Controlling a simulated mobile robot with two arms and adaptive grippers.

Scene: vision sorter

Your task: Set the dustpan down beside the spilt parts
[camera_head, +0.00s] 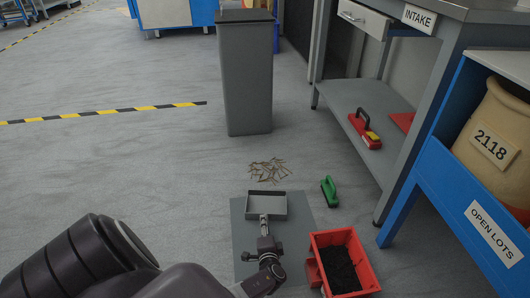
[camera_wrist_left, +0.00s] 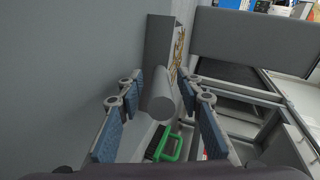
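The grey dustpan (camera_head: 281,206) is over the upper edge of a dark grey mat, its open side toward the spilt parts (camera_head: 268,170). The parts lie on the floor just beyond it, with a small gap. My left gripper (camera_head: 267,244) is at the dustpan's handle. I cannot tell whether the pan touches the floor. My right gripper is not in view.
A green brush (camera_head: 330,192) lies right of the mat (camera_head: 240,265). A red bin (camera_head: 368,273) with dark contents stands at the mat's lower right. A grey waste bin (camera_head: 247,85) stands behind the parts. The intake bench (camera_head: 390,95) is at right; floor at left is clear.

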